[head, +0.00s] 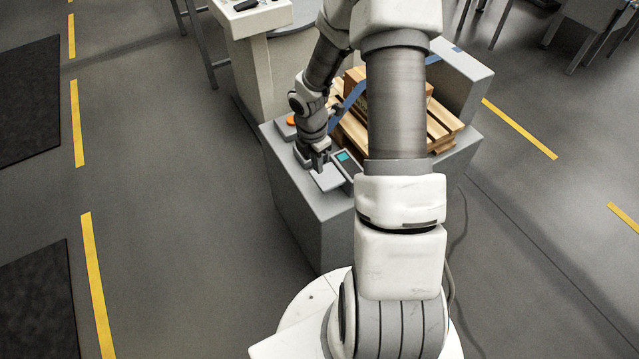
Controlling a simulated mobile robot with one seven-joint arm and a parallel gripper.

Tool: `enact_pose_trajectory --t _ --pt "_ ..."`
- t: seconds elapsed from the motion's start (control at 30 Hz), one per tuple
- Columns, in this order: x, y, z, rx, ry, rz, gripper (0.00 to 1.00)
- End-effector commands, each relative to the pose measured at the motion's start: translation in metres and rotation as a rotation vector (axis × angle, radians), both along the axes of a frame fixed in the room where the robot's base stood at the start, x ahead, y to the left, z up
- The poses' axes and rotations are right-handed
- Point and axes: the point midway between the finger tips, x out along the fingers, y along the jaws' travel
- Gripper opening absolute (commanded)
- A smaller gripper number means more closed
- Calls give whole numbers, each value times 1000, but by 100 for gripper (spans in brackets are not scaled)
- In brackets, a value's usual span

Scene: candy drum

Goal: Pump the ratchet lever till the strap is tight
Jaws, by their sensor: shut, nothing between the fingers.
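A blue strap (351,98) runs down at a slant over the near left side of a wooden box (355,76) on a slatted pallet (440,127). My arm hides much of the box and strap. I cannot make out the ratchet or its lever for certain. My gripper (318,166) points down at the near left part of the grey bench (328,210). It is shut and empty, just above or touching a pale flat plate (328,180); I cannot tell which.
A small device with a teal screen (346,157) stands just right of my gripper. An orange round button (291,120) is on the bench's left side. A pale stand (258,70) is behind the bench. Open floor lies left, with dark mats (30,100) and yellow lines.

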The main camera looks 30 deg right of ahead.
Motion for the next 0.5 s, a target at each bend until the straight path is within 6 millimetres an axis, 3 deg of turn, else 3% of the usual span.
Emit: enact_pose_trajectory --t 0.03,0.2,0.5 --pt "0 -1 -13 0 0 0 0" --pt "0 -2 -30 0 0 0 0" --pt "1 -4 -36 0 0 0 0"
